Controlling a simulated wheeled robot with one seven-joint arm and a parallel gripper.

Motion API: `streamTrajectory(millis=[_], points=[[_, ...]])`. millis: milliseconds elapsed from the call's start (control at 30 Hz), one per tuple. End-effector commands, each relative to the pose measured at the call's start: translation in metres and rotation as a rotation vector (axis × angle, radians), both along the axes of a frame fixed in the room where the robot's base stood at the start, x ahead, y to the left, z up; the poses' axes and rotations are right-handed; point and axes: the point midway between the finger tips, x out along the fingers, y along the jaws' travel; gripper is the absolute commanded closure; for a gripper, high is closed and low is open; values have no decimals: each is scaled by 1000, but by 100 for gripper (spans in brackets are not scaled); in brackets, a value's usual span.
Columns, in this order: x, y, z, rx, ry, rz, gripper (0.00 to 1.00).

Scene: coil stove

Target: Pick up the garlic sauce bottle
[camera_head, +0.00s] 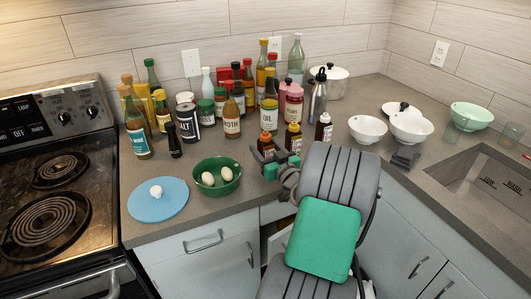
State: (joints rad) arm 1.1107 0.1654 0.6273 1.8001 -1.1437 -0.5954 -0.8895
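Several small sauce bottles stand near the counter's middle. One has an orange body (265,142), one a yellow cap (293,136), and one is dark with a pale cap (323,130). Their labels are too small to read, so I cannot tell which is garlic sauce. My gripper (268,160) is just in front of the orange and yellow-capped bottles, low over the counter. My wrist and arm hide part of it and of the counter. I cannot tell whether its fingers are apart or touch a bottle.
Crowded bottles, including OIL (269,112) and BROTH (231,119), stand behind. A green bowl (217,177) with eggs and a blue lid (158,200) are left. A steel bottle (318,97) and white bowls (367,130) are right. The coil stove (55,190) is far left, the sink (480,180) right.

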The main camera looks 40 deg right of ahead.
Motion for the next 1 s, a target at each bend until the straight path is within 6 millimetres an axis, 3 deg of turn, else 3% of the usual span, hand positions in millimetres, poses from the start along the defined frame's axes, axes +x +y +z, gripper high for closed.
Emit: streamTrajectory(millis=[700, 1000], points=[[0, 0, 0, 0, 0, 0, 100], [0, 0, 1, 0, -1, 0, 100]])
